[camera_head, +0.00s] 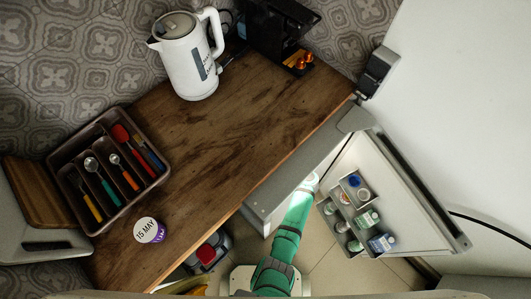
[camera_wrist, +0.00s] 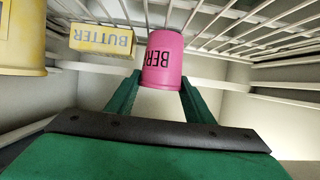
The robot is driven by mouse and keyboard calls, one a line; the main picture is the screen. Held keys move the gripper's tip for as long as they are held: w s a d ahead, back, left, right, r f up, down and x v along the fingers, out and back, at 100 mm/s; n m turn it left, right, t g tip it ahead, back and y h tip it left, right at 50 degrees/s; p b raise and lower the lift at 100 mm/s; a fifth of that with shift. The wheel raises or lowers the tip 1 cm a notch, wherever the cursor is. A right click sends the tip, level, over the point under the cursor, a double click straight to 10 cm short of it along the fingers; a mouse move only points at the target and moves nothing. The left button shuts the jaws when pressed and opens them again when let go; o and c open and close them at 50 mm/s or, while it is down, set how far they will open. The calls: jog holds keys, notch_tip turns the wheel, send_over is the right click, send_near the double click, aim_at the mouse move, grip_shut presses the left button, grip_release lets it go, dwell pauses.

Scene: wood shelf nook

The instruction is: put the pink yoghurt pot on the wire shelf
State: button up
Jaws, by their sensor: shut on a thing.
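The pink yoghurt pot (camera_wrist: 163,58), marked with dark letters starting "BER", is between the green fingers of my gripper (camera_wrist: 160,95) in the wrist view. The gripper is shut on it. Its lettering appears upside down, as does that on the butter box. The wire shelf (camera_wrist: 228,22) has white bars running along the top of the wrist view, behind the pot's upper end. I cannot tell whether the pot touches the bars. In the head view my green arm reaches into the open fridge (camera_head: 268,205) under the counter; the gripper and pot are hidden there.
In the wrist view a yellow butter box (camera_wrist: 101,39) is just left of the pot, and a larger yellow tub (camera_wrist: 22,40) is at the far left. Shelf right of the pot looks clear. The open fridge door (camera_head: 405,190) holds several bottles right of my arm.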

jog(key=o, duration=1.1)
jog(key=v, duration=1.2)
jog(key=shift+r, duration=0.1)
